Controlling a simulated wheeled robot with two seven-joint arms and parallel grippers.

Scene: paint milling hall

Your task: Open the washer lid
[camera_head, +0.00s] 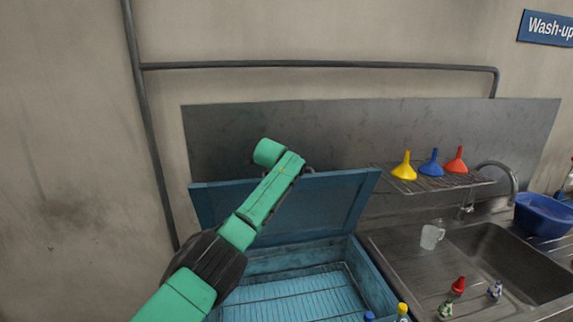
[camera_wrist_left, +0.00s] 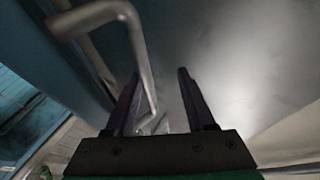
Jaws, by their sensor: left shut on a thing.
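The washer (camera_head: 371,278) is a blue box at the lower centre of the head view. Its lid (camera_head: 345,195) stands raised at the back, and the inside with a wire rack (camera_head: 312,298) is exposed. My left arm reaches across the front of the lid and hides part of it; the gripper itself is mostly hidden there. In the left wrist view my left gripper (camera_wrist_left: 159,74) has a bent metal bar handle (camera_wrist_left: 139,48) between its fingers and is shut on it. The lid's blue surface (camera_wrist_left: 55,60) shows at the left there. My right gripper is not in view.
A steel sink (camera_head: 500,262) with a tap (camera_head: 514,180) and a clear mug (camera_head: 431,236) lies right of the washer. Yellow, blue and red funnels (camera_head: 431,163) stand on a wire shelf above. A blue basin (camera_head: 543,215) is at far right. A grey pipe runs along the wall.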

